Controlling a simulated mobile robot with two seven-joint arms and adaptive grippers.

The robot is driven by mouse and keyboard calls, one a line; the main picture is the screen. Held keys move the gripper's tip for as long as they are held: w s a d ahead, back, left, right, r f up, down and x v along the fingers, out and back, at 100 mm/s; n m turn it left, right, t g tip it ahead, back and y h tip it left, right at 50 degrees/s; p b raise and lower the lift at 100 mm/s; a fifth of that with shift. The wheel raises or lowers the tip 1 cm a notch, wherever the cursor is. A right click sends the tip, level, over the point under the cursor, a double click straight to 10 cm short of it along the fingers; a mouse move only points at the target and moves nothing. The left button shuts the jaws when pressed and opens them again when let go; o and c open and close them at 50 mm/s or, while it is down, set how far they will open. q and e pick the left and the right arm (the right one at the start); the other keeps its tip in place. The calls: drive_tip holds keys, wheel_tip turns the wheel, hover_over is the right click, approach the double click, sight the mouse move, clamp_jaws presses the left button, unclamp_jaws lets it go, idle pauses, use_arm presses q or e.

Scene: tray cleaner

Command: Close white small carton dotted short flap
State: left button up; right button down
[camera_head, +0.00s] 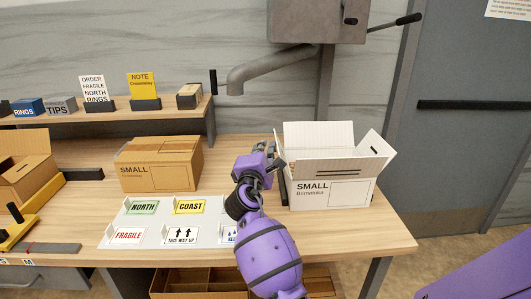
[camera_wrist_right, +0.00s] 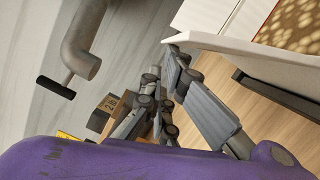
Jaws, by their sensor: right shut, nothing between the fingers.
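The white small carton (camera_head: 351,192) stands upright on the right part of the table, its label facing the front. Its back flap (camera_head: 318,134) stands up and its right short flap (camera_head: 377,146) leans outward. A left short flap (camera_head: 279,149) shows as a narrow strip close to my gripper. No dots can be made out on these flaps in the head view. My right gripper (camera_head: 270,149) is shut and empty, just left of the carton. In the right wrist view the gripper (camera_wrist_right: 172,62) is beside a white carton edge (camera_wrist_right: 235,47); contact is unclear. My left gripper is out of view.
A closed brown small carton (camera_head: 158,166) stands left of my arm. A label sheet (camera_head: 155,221) lies in front of it. An open brown box (camera_head: 27,172) is at far left. A grey pipe (camera_head: 270,68) hangs behind; a shelf (camera_head: 155,115) runs along the back.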

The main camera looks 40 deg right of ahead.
drive_tip(key=d+r+m+p, duration=0.1)
drive_tip(key=m, duration=0.1)
drive_tip(key=s+d+r+m+p, duration=0.1)
drive_tip(key=m+p, duration=0.1)
drive_tip(key=s+d+r+m+p, duration=0.1)
drive_tip(key=m, duration=0.1)
drive_tip(key=shift+s+d+r+g+y, duration=0.15)
drive_tip(key=shift+d+r+g+y, duration=0.2)
drive_tip(key=shift+d+g+y, duration=0.05)
drive_tip(key=shift+s+d+m+p, duration=0.3)
drive_tip(key=shift+d+m+p, duration=0.15)
drive_tip(key=shift+m+p, duration=0.1)
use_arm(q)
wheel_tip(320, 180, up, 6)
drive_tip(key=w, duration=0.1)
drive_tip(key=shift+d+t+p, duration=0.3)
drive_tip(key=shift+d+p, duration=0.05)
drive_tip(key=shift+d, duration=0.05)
use_arm(e)
drive_tip(key=shift+s+d+f+m+y, duration=0.1)
drive_tip(key=shift+s+d+m+y, duration=0.2)
drive_tip(key=shift+d+m, duration=0.15)
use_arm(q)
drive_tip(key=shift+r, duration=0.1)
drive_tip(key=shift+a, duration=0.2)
use_arm(e)
drive_tip(key=shift+w, duration=0.1)
